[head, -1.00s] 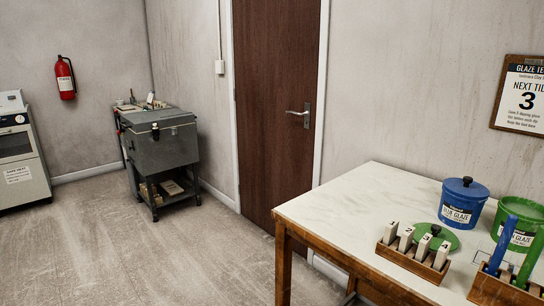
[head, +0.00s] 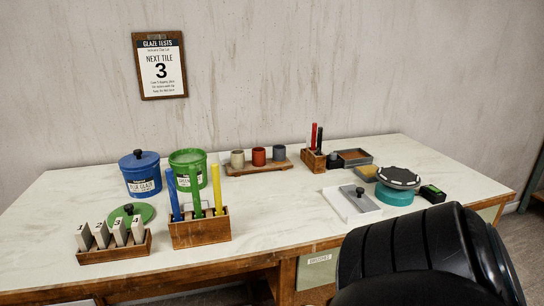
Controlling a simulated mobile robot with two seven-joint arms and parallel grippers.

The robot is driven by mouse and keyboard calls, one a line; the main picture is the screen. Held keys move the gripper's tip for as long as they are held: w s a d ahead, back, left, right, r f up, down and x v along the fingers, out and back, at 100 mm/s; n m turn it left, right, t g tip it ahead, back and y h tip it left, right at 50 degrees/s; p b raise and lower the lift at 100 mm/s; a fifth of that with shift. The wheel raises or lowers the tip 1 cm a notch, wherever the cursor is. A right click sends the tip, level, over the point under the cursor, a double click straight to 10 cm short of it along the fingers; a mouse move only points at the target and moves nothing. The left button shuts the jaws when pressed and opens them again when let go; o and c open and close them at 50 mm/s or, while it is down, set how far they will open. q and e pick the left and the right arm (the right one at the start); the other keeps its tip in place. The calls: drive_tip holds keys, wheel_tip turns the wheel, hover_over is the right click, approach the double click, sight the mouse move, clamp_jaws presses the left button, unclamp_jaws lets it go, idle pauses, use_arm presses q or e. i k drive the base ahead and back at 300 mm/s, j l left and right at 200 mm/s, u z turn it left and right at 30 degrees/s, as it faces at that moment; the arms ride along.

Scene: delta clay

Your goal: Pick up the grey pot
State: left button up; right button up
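Three small pots stand in a row on a low wooden stand (head: 262,169) near the back middle of the table. The left one is a light grey-beige pot (head: 237,159). The middle one is a red pot (head: 258,156). The right one is a dark slate-grey pot (head: 279,154). I cannot tell for sure which of the two greyish pots is the grey pot. All three stand upright with nothing touching them from above. Neither of my grippers shows.
Glaze buckets, blue (head: 140,176) and green (head: 188,170), tile rack (head: 115,252) and tool box (head: 200,230) crowd the left. A turquoise-based turntable (head: 396,194) and white tray (head: 351,204) stand right. A black ribbed shape (head: 428,255), possibly mine, hides the lower right. The table's middle is clear.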

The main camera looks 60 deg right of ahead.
sight(279, 151)
drive_tip(key=z, duration=2.05)
